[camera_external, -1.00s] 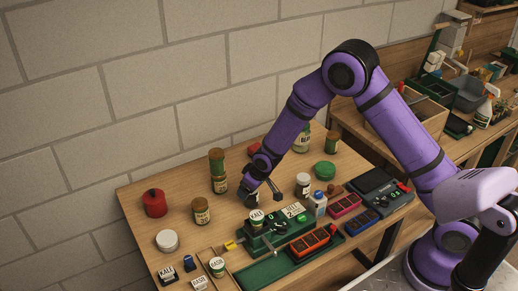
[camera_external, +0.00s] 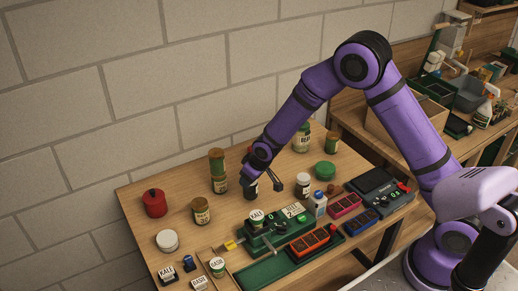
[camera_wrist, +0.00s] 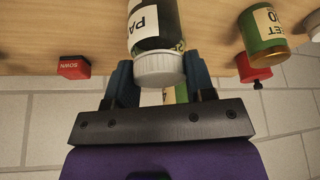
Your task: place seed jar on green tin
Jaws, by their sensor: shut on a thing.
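My gripper (camera_external: 258,181) is above the middle of the workbench. In the wrist view, its blue fingers (camera_wrist: 160,82) are shut around a jar (camera_wrist: 158,28) with a ribbed white lid, dark contents and a white label starting "PA". The lid points towards my palm, and the jar's far end is cut off. In the external view the held jar (camera_external: 251,189) is a small dark shape, partly hidden by my gripper. A low round green tin (camera_external: 325,170) sits on the bench to the right of my gripper, apart from the jar. Its top looks clear.
A white-lidded jar (camera_external: 303,181) stands between my gripper and the tin. Stacked jars (camera_external: 218,170) and a red canister (camera_external: 154,203) stand left. A green machine (camera_external: 268,238) is in front. The wrist view shows a red "SOWN" block (camera_wrist: 74,67) and a gold-lidded jar (camera_wrist: 267,38).

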